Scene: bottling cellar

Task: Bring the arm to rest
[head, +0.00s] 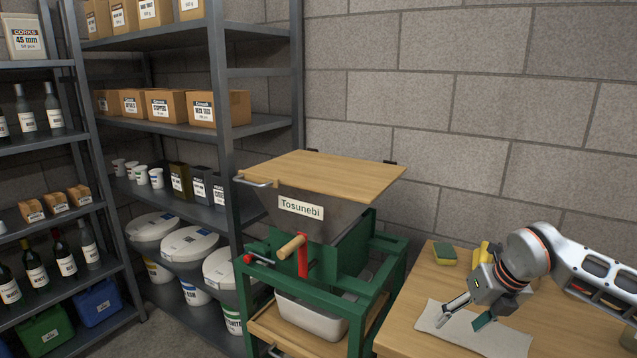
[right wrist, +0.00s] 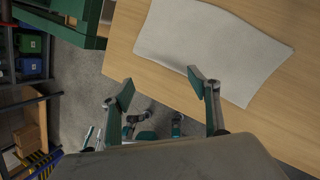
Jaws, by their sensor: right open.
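My right gripper (head: 462,321) is open and empty, its two fingers spread apart. In the head view it is above the light grey cloth (head: 470,335) on the wooden table (head: 408,322) at the lower right. In the right wrist view, both fingertips of the right gripper (right wrist: 160,88) show with nothing between them. The cloth also shows there, flat on the table top, beyond the fingers. My right arm comes in from the right edge of the head view. My left gripper does not show.
A yellow and green sponge (head: 445,254) lies at the table's back left. A green-framed machine (head: 372,285) with a wooden lid (head: 320,175) stands left of the table. Shelves (head: 262,124) with boxes, bottles and tubs fill the left. A block wall (head: 440,120) is behind.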

